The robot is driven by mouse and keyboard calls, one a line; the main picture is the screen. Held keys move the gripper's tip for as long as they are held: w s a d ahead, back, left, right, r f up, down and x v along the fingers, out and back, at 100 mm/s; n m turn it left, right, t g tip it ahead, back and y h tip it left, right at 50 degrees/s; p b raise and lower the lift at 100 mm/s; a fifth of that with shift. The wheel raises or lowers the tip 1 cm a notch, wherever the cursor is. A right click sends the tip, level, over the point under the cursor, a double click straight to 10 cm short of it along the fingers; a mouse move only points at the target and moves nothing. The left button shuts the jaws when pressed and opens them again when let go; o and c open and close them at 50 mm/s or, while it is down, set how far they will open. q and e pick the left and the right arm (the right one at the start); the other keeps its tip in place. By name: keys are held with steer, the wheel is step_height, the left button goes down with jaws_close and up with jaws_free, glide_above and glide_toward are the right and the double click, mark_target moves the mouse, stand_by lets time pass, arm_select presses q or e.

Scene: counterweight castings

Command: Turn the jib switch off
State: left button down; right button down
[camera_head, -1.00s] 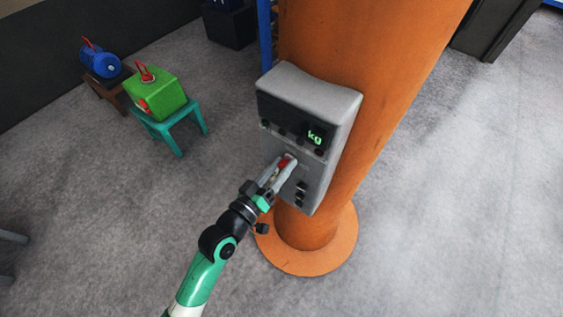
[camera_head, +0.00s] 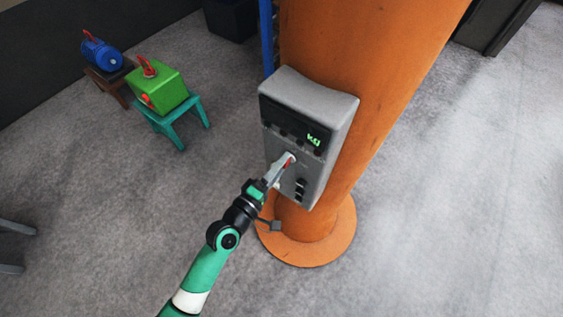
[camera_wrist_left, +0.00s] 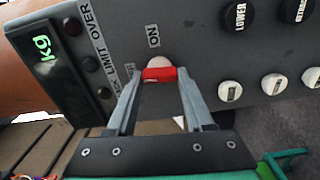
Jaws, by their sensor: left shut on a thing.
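The jib switch is a small red lever (camera_head: 289,161) on the front of the grey control box (camera_head: 340,108). It also shows as a red bar (camera_wrist_left: 159,73) in the left wrist view, against a pale round base and beside a white ON label (camera_wrist_left: 153,36). My left gripper (camera_head: 283,167) is shut on the lever, one finger on each side. Another small label beside the lever is partly hidden by a finger. I cannot tell surely which position the lever is in. My right gripper is not in view.
The box is fixed to an orange column (camera_head: 390,80) with a round base. Its display (camera_head: 314,138) reads "kg". Black LOWER (camera_wrist_left: 239,13) and RETURN buttons and several white knobs sit nearby. A green block (camera_head: 158,88) rests on a teal stool (camera_head: 175,122) at left.

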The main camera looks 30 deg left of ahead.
arm_select(q)
steer(key=shift+n, duration=0.7)
steer(key=shift+c, duration=1.4)
jaws_free()
steer(key=shift+s, duration=0.1)
steer(key=s+a+b, duration=0.1)
steer(key=s+a, duration=0.1)
steer(key=s, duration=0.9)
steer(key=shift+s, duration=0.15)
